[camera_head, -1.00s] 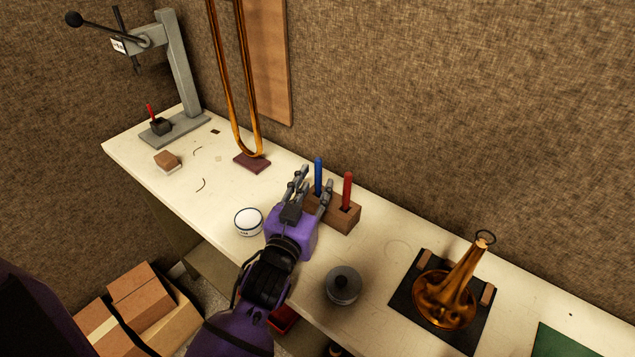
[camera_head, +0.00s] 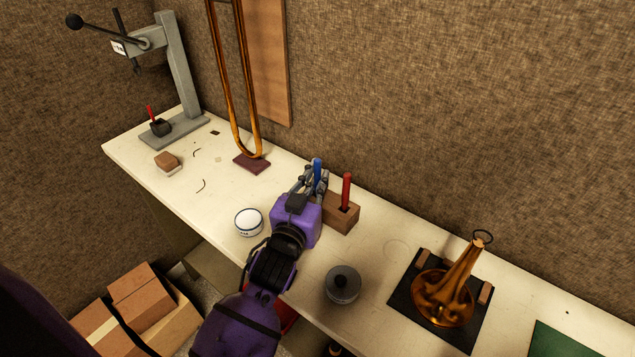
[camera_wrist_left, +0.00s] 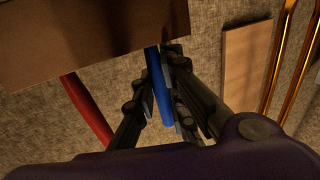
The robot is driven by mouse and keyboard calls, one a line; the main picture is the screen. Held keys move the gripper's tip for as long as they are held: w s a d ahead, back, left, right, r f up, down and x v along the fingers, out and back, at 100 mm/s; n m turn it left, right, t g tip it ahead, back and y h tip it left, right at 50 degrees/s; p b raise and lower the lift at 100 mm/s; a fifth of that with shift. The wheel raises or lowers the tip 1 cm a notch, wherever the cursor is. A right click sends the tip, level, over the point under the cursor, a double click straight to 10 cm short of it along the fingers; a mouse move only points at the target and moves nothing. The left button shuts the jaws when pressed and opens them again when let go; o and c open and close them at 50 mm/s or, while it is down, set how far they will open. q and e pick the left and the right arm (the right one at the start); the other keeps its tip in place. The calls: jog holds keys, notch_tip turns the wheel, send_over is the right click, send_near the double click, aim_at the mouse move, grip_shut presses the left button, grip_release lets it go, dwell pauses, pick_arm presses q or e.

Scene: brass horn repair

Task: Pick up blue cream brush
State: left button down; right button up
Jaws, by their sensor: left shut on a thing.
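The blue cream brush (camera_head: 317,171) stands upright at the left end of a wooden block holder (camera_head: 340,214). My left gripper (camera_head: 314,179) is shut on its blue handle. In the left wrist view the blue handle (camera_wrist_left: 153,73) runs between the two fingers (camera_wrist_left: 158,88). The brush's lower end is hidden by the gripper and the block, so I cannot tell whether it still sits in its hole. My right gripper is not in view.
A red-handled brush (camera_head: 346,190) stands in the same block, just right of my gripper. A white bowl (camera_head: 249,222) and a grey round tin (camera_head: 342,285) are near the table's front edge. A brass horn bell (camera_head: 445,295) rests on a black mat further right.

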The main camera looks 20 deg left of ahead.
aim_at(317, 160)
pick_arm(q)
notch_tip(317, 160, up, 9)
jog(key=shift+r, duration=0.1)
jog(key=shift+r+p, duration=0.3)
jog(key=shift+r, duration=0.1)
dwell(0.5)
dwell(0.4)
dwell(0.4)
